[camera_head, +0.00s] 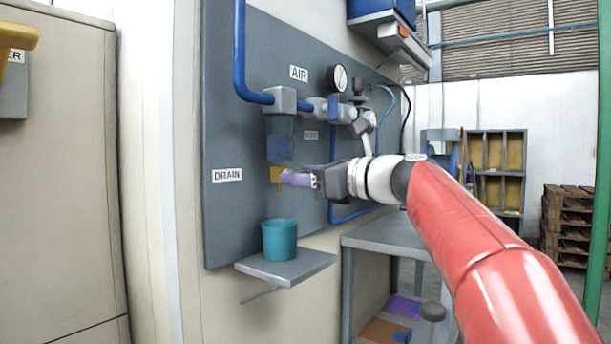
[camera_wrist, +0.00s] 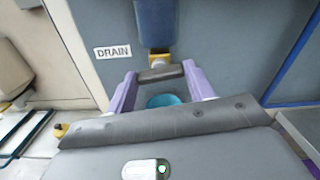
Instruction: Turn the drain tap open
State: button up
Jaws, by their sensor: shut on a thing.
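The drain tap shows as a small brass body (camera_head: 276,175) under the blue filter bowl (camera_head: 280,140), right of the DRAIN label (camera_head: 227,175). In the wrist view the brass body (camera_wrist: 160,61) has a dark grey bar handle (camera_wrist: 160,74) in front of it. The handle lies crosswise, slightly tilted. My gripper (camera_head: 297,178) is at the tap, its purple fingers at the two ends of the handle. It is shut on the handle. In the head view the fingers hide the handle.
A teal cup (camera_head: 280,240) stands on a small grey shelf (camera_head: 310,263) below the tap. Above are a blue pipe (camera_head: 240,60), a pressure gauge (camera_head: 338,78) and fittings on the grey panel (camera_head: 222,110). A grey table (camera_head: 385,236) stands to the right.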

jog(key=shift+s+a+f+n+b, duration=0.1)
jog(key=shift+n+b, duration=0.95)
jog(key=shift+n, duration=2.95)
jog(key=shift+f+n+b, duration=0.1)
jog(key=shift+n+b, duration=0.9)
jog(key=shift+n, duration=3)
jog(key=o, duration=1)
